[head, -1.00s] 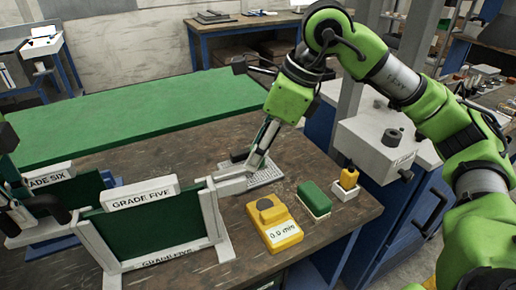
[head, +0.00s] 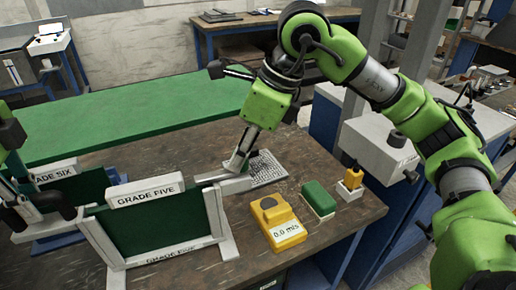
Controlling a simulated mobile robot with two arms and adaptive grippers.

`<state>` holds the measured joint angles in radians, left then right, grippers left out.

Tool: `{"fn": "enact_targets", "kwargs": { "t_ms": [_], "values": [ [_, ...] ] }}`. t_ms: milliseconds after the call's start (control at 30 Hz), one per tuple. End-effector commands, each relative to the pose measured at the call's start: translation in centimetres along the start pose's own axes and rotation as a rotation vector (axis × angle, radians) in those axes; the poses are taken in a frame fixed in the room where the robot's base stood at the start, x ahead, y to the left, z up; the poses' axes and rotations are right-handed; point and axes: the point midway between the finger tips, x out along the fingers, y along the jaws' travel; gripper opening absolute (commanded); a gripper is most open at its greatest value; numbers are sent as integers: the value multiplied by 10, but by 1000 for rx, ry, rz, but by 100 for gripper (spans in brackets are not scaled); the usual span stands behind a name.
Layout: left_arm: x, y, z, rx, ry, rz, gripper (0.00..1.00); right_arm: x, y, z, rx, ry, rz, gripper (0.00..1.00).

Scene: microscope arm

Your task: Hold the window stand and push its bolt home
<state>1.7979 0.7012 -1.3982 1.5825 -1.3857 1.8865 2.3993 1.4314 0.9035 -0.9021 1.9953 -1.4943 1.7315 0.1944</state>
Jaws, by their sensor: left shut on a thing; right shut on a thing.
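The window stand (head: 148,228) is a white frame with a dark green pane, labelled "GRADE FIVE", upright on the wooden bench. My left gripper (head: 45,207) is at the stand's left upright, shut on the stand; my arm partly hides the contact. The bolt (head: 232,184) is a pale grey bar lying level at the top of the stand's right upright and sticking out to the right. My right gripper (head: 238,166) points down onto the bolt's outer part and is shut on it. The bolt's inner end is hard to make out.
A second stand, "GRADE SIX" (head: 85,188), stands behind at the left. A perforated grey plate (head: 268,170) lies behind the bolt. A yellow meter (head: 283,232), a green block (head: 318,197) and a yellow-topped holder (head: 351,183) stand to the right. A green mat (head: 130,115) is behind.

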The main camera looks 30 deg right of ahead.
Motion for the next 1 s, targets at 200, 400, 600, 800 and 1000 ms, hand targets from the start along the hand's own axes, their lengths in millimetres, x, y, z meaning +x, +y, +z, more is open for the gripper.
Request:
{"fn": "enact_targets", "kwargs": {
  "t_ms": [200, 400, 600, 800, 1000],
  "values": [
    [1, 0, -2, 3, 4, 0, 0, 3, 6, 8, -3, -5, 4, 0],
    [1, 0, -3, 5, 5, 0, 0, 3, 7, 8, -4, -7, 6, 26],
    [1, 0, -2, 4, 5, 0, 0, 3, 6, 7, -3, -5, 4, 38],
    [1, 0, -1, 2, 3, 0, 0, 1, 5, 7, -1, -3, 2, 38],
    [1, 0, 0, 0, 2, 0, 0, -22, 4, 8, 0, -6, -1, 38]
  ]
}}
